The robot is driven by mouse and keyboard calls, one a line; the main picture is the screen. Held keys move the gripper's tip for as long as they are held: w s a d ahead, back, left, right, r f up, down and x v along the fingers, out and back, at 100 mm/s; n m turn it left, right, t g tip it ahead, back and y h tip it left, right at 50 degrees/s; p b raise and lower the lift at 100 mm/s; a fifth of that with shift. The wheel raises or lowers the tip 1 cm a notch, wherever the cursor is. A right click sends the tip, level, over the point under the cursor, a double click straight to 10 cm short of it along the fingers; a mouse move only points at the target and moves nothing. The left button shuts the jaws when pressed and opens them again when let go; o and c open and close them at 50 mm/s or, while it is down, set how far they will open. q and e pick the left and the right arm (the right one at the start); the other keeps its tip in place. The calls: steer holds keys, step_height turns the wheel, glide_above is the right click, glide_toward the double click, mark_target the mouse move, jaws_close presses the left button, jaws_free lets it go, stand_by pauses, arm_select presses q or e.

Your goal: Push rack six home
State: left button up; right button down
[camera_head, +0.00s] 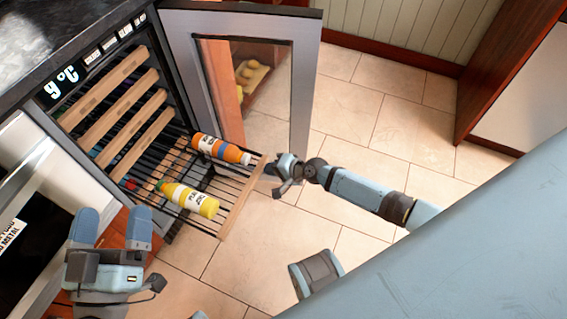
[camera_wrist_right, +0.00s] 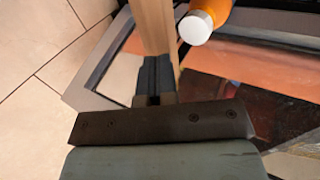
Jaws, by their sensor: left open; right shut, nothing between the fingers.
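A wire rack with a pale wooden front (camera_head: 240,203) is pulled far out of the cooler, below several other racks. An orange bottle (camera_head: 220,149) and a yellow bottle (camera_head: 188,198) lie on it. My right gripper (camera_head: 273,170) is shut and empty at the outer side of the wooden front, near its far end. In the right wrist view the closed fingers (camera_wrist_right: 155,75) lie against or just in front of the wooden front (camera_wrist_right: 154,25); contact is unclear. The orange bottle's white cap (camera_wrist_right: 195,27) shows beside it. My left gripper (camera_head: 112,228) is open and empty, left of the rack.
The cooler's glass door (camera_head: 304,85) stands wide open beyond the rack. Wooden-fronted racks (camera_head: 105,90) sit inside the cooler under a lit display (camera_head: 63,80). The tiled floor (camera_head: 255,255) right of and below the rack is clear apart from my arm.

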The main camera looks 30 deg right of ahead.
arm_select(q)
steer(key=shift+f, duration=0.1)
arm_select(e)
steer(key=shift+w+a, duration=0.25)
steer(key=shift+w, duration=0.05)
